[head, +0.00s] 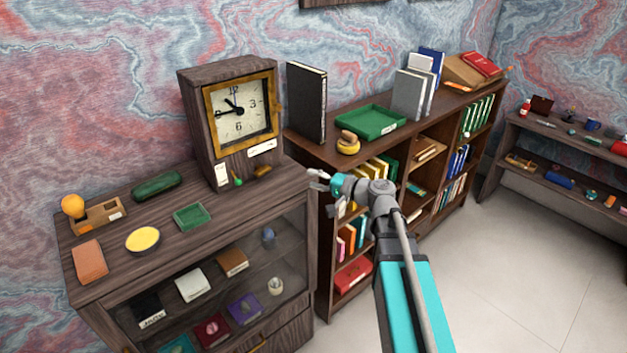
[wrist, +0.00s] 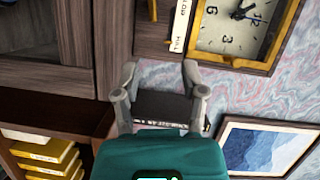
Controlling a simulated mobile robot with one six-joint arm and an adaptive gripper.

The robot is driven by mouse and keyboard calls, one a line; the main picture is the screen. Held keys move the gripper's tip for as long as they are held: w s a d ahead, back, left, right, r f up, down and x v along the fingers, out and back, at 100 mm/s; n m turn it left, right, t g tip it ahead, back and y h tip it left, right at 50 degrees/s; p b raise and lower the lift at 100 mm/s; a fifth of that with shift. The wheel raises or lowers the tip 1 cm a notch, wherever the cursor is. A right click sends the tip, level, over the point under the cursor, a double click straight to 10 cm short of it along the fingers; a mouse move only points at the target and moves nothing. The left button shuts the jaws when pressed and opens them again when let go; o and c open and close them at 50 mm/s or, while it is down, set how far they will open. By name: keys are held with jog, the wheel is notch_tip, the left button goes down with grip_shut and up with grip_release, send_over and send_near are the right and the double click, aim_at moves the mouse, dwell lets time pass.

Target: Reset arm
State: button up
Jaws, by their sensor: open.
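My gripper (head: 318,181) hangs in the air at the right end of the dark wooden cabinet in the head view, in front of the bookshelf. In the wrist view my gripper (wrist: 158,80) has its two grey fingers apart with nothing held between them. A dark book shows behind the fingers there, farther off. The wooden clock (head: 239,112) stands on the cabinet, left of my gripper and apart from it. The clock also shows at the top of the wrist view (wrist: 232,30).
The cabinet top (head: 163,215) carries a green tray (head: 192,217), a yellow dish (head: 142,239) and a green case (head: 157,184). Open floor lies at the right.

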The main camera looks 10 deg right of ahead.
jog(key=s+f+n+g+h, duration=0.4)
jog(key=s+f+g+h, duration=0.2)
jog(key=s+f, duration=0.45)
jog(key=s+d+f+g+h, duration=0.3)
jog(key=s+d+f+h, duration=0.3)
jog(key=d+f+h, duration=0.1)
jog(key=shift+s+d+n+g+h, duration=0.3)
jog(key=shift+s+d+n+h, duration=0.1)
jog(key=shift+d+h, duration=0.2)
dwell(1.9)
